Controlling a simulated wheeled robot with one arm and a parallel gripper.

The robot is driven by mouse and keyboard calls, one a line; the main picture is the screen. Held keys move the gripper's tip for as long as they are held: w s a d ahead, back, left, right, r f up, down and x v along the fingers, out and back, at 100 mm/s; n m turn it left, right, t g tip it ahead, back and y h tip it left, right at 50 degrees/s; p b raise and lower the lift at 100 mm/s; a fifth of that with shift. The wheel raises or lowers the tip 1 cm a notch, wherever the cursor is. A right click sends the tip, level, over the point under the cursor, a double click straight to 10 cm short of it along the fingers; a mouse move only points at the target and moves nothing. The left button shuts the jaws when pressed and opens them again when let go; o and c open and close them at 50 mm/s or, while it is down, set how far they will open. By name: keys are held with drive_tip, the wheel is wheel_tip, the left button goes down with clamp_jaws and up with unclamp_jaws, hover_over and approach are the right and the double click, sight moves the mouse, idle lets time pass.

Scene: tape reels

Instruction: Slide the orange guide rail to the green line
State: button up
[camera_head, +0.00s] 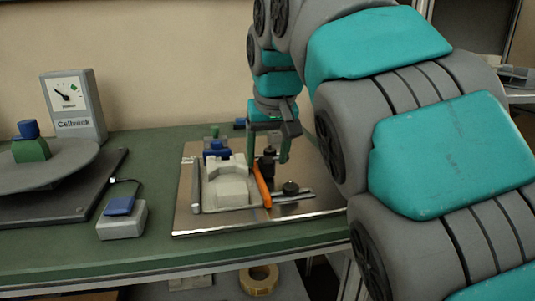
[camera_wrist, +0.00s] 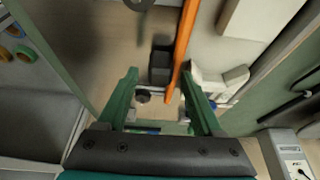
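The orange guide rail (camera_head: 262,186) stands on a metal plate (camera_head: 222,224), along the right side of a pale stepped block (camera_head: 228,184). In the wrist view the rail (camera_wrist: 182,45) runs from the top edge down between my fingers, nearer the right one. My gripper (camera_head: 267,161) is open with green fingers, low over the plate at the rail's far end. It also shows in the wrist view (camera_wrist: 160,74). Dark blocks (camera_wrist: 160,66) lie between the fingers, left of the rail. I cannot make out contact with the rail, nor a green line.
A black knob (camera_head: 290,187) on a metal strip lies right of the rail. A blue-topped part (camera_head: 216,149) stands behind the pale block. Left are a button box (camera_head: 122,218), a reel turntable (camera_head: 45,170) and a gauge (camera_head: 74,105). The green table's front edge is close.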

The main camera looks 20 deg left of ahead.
drive_tip(key=shift+r, duration=0.1)
drive_tip(key=v, duration=0.7)
drive_tip(key=shift+s+r+p, duration=0.15)
drive_tip(key=shift+r+p, duration=0.1)
drive_tip(key=shift+p, duration=0.2)
drive_tip(key=shift+s, duration=0.1)
